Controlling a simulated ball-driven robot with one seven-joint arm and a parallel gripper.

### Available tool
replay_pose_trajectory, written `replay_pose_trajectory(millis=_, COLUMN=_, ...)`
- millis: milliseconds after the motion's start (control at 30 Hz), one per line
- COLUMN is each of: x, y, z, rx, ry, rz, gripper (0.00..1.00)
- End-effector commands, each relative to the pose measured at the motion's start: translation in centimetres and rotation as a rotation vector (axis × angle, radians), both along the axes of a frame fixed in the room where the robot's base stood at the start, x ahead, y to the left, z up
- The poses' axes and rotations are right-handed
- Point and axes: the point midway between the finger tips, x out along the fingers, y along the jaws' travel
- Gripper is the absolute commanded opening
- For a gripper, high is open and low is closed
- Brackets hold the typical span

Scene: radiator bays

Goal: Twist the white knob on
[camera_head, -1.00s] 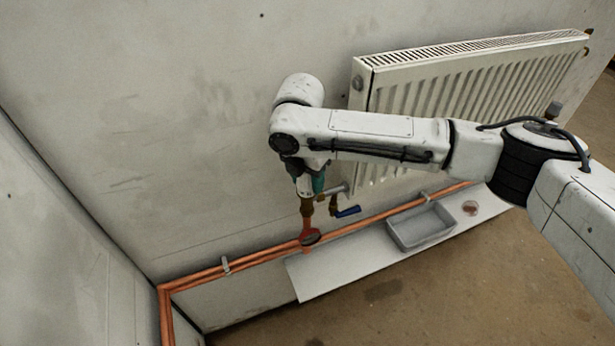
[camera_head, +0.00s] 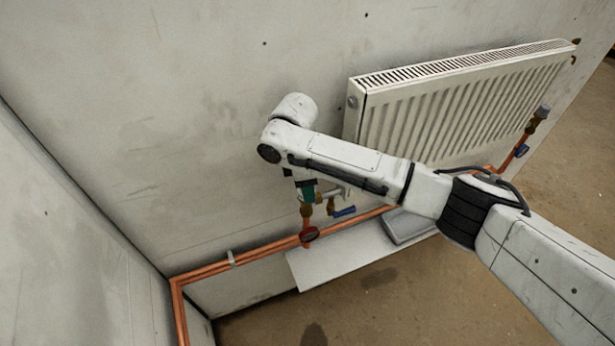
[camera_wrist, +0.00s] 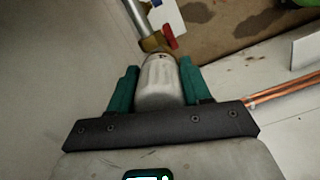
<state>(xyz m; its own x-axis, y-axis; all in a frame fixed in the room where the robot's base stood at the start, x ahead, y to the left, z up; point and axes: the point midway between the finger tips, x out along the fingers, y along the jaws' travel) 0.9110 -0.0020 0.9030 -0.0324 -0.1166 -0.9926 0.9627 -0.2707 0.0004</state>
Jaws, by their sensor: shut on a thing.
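The white knob (camera_wrist: 158,88) is a ribbed, cylindrical head on the brass valve below the radiator's near end. In the wrist view it sits between the two teal fingers of my gripper (camera_wrist: 159,74), which is shut on it. In the head view my gripper (camera_head: 306,192) is at the pipework by the wall, and my wrist hides most of the knob. The brass valve body (camera_wrist: 153,42) shows just beyond the knob in the wrist view. I cannot read any marks on the knob.
The white radiator (camera_head: 440,110) hangs on the wall above. Copper pipes (camera_head: 215,268) run along the wall. My arm partly hides a grey tray (camera_head: 405,228) on a white board (camera_head: 330,268).

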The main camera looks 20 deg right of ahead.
Motion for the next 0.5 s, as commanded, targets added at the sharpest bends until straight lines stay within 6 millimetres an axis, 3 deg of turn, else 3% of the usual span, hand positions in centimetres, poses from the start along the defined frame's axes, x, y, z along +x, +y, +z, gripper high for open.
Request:
replay_pose_trajectory(millis=200, x=-0.32, y=0.31, z=-0.26, rx=0.004, ry=0.01, rz=-0.164, gripper=0.14)
replay_pose_trajectory(millis=467, x=-0.3, y=0.24, z=-0.45, rx=0.002, ry=0.007, rz=-0.185, gripper=0.14)
replay_pose_trajectory(millis=500, x=-0.3, y=0.24, z=-0.45, rx=0.002, ry=0.007, rz=-0.184, gripper=0.5)
